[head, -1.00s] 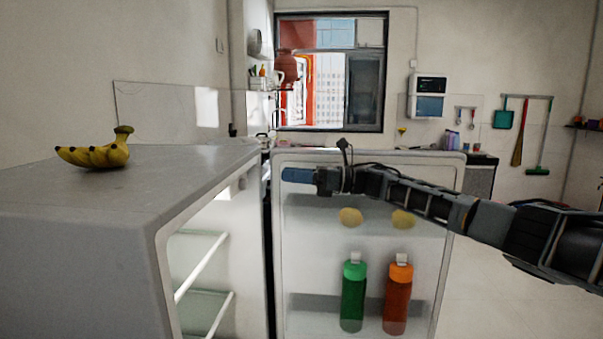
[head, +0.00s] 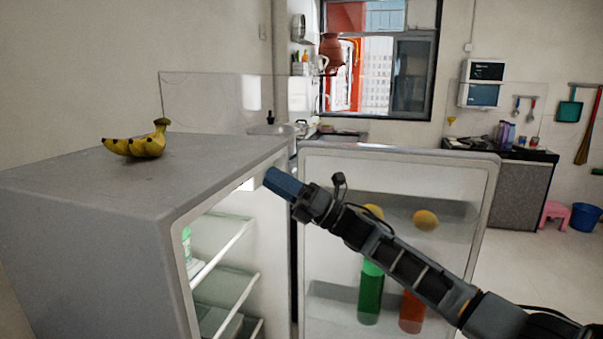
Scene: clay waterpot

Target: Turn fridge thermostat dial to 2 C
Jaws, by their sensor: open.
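The grey fridge (head: 110,225) stands at the left, its front open. Its door (head: 318,265) is swung open to the right. My gripper (head: 276,181) is at the upper part of the fridge opening, between the cabinet and the door, pointing up and left. It is open, with nothing seen in it. I cannot make out the thermostat dial. A bright white patch (head: 246,185) shows just under the fridge's top edge, left of the gripper.
Bananas (head: 140,145) lie on the fridge top. Glass shelves (head: 222,235) are inside the fridge. The door racks hold two yellow round fruits (head: 425,220), a green bottle (head: 370,295) and an orange bottle (head: 412,312). My arm crosses in front of the door.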

